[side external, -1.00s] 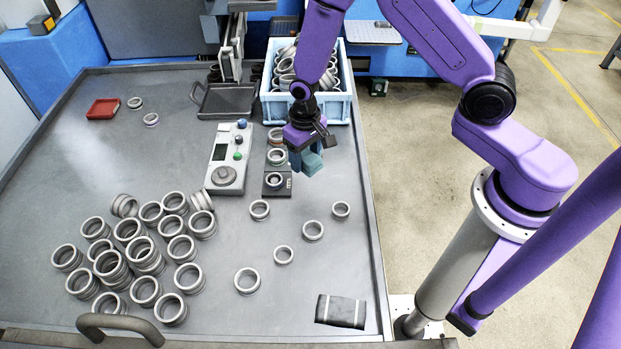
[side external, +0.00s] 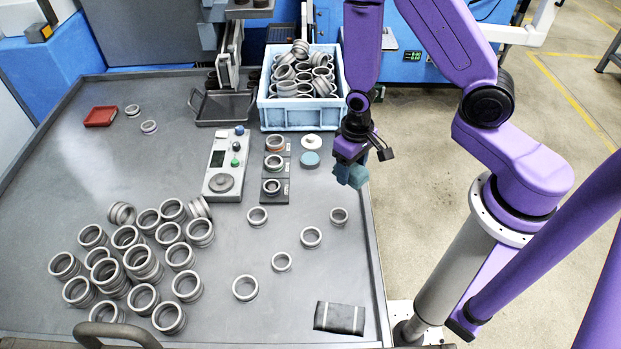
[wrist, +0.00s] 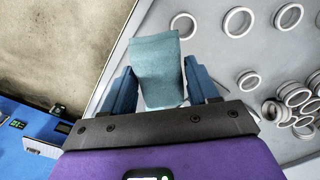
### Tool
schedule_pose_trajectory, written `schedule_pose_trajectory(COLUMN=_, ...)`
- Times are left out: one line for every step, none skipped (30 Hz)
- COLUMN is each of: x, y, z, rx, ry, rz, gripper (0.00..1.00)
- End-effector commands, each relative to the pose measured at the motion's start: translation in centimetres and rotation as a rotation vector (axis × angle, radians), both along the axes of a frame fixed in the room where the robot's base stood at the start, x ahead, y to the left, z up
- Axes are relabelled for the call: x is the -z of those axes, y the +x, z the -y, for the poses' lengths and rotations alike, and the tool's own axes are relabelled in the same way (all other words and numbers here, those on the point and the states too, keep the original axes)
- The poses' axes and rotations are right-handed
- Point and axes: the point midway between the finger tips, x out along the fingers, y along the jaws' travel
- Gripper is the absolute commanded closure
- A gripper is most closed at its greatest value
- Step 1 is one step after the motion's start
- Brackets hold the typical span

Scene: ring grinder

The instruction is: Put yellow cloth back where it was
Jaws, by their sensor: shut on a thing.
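My gripper (side external: 350,172) is above the table's right edge, to the right of the small discs. In the wrist view its blue fingers (wrist: 160,72) are on either side of a blue-green, cloth-like block (wrist: 158,58), shut on it. The same block shows small and partly hidden at the fingertips in the side view (side external: 357,177). No plainly yellow cloth is seen. A dark folded cloth with pale stripes (side external: 340,317) lies flat at the table's front right, apart from my gripper.
A light blue crate (side external: 293,117) full of rings stands at the back. A control box (side external: 226,165), ring plates (side external: 272,200), a white disc (side external: 311,141) and a teal disc (side external: 309,159) are left of my gripper. Rings (side external: 140,260) crowd the front left.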

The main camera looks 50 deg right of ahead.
Motion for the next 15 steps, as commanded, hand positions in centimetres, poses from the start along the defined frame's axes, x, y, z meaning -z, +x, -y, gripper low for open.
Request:
schedule_pose_trajectory(x=0.2, y=0.3, z=-0.1, rx=0.001, ry=0.0, rz=-0.001, gripper=0.74)
schedule_pose_trajectory(x=0.4, y=0.7, z=-0.1, rx=0.002, ry=0.0, rz=0.0, gripper=0.74)
schedule_pose_trajectory(x=0.7, y=1.6, z=-0.2, rx=0.001, ry=0.001, rz=0.002, gripper=0.74)
schedule_pose_trajectory(x=1.0, y=2.1, z=-0.3, rx=0.001, ry=0.001, rz=0.001, gripper=0.74)
schedule_pose_trajectory(x=1.2, y=2.6, z=-0.3, rx=0.001, ry=0.001, rz=0.001, gripper=0.74)
schedule_pose_trajectory(x=1.6, y=3.4, z=-0.5, rx=0.0, ry=0.002, rz=0.0, gripper=0.74)
schedule_pose_trajectory(x=1.8, y=3.9, z=-0.5, rx=0.001, ry=0.002, rz=-0.001, gripper=0.74)
schedule_pose_trajectory(x=2.1, y=4.5, z=-0.6, rx=0.001, ry=0.002, rz=0.001, gripper=0.74)
schedule_pose_trajectory(x=2.4, y=5.2, z=-0.7, rx=0.0, ry=0.002, rz=0.0, gripper=0.74)
schedule_pose_trajectory(x=2.6, y=5.6, z=-0.8, rx=0.001, ry=0.001, rz=-0.001, gripper=0.74)
schedule_pose_trajectory(x=2.8, y=6.1, z=-0.8, rx=0.002, ry=0.001, rz=0.0, gripper=0.74)
schedule_pose_trajectory(x=3.1, y=6.7, z=-0.9, rx=0.001, ry=0.001, rz=0.0, gripper=0.74)
schedule_pose_trajectory(x=3.2, y=7.1, z=-0.9, rx=0.001, ry=0.0, rz=0.0, gripper=0.74)
schedule_pose_trajectory(x=3.6, y=7.5, z=-0.9, rx=0.001, ry=0.0, rz=-0.001, gripper=0.74)
schedule_pose_trajectory(x=4.2, y=7.9, z=-0.9, rx=0.0, ry=-0.001, rz=-0.002, gripper=0.74)
